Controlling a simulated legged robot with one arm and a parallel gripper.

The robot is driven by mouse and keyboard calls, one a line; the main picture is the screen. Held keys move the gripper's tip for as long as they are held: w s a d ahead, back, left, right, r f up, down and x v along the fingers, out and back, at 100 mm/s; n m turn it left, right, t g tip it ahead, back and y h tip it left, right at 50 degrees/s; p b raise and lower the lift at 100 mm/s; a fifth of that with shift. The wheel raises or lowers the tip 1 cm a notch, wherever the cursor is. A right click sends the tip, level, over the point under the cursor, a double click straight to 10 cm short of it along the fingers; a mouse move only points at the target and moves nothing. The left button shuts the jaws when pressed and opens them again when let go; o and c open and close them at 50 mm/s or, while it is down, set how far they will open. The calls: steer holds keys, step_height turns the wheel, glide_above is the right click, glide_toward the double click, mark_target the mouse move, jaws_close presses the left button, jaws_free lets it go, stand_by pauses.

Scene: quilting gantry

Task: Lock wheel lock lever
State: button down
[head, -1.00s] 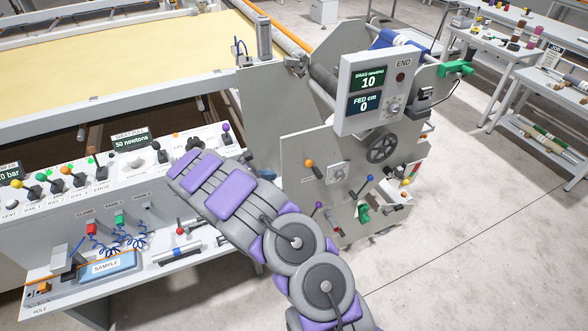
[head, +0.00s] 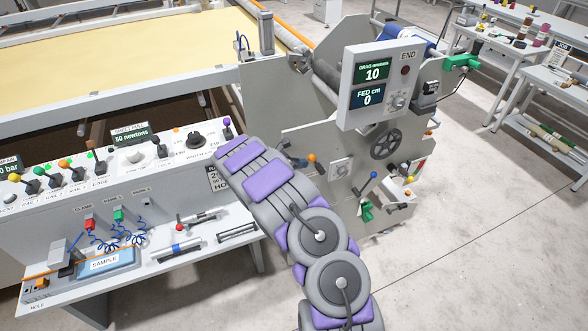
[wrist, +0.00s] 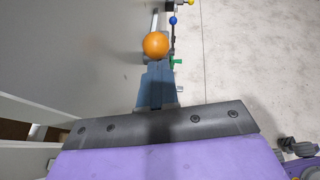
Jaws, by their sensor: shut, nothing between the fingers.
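The end plate carries a dark handwheel (head: 386,144). To its lower left is a lever with an orange ball (head: 311,158), and below it a lever with a blue ball (head: 373,175). I cannot read which one is marked as the wheel lock. My gripper (head: 299,162) shows only as a small dark tip beside the orange ball; my arm hides the rest. In the wrist view, my gripper (wrist: 156,82) is shut and empty, its tips just short of the orange ball (wrist: 155,45). I cannot tell whether they touch. The blue ball (wrist: 173,20) is farther off.
A display box (head: 377,88) reading drag 10 and fed 0 stands above the handwheel. The control panel (head: 110,165) with several knobbed levers is on the left, above a shelf with a sample pad (head: 105,262). Clear floor (head: 470,240) lies to the right.

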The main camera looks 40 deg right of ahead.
steer(key=shift+a+r, duration=0.2)
steer(key=shift+a, duration=0.15)
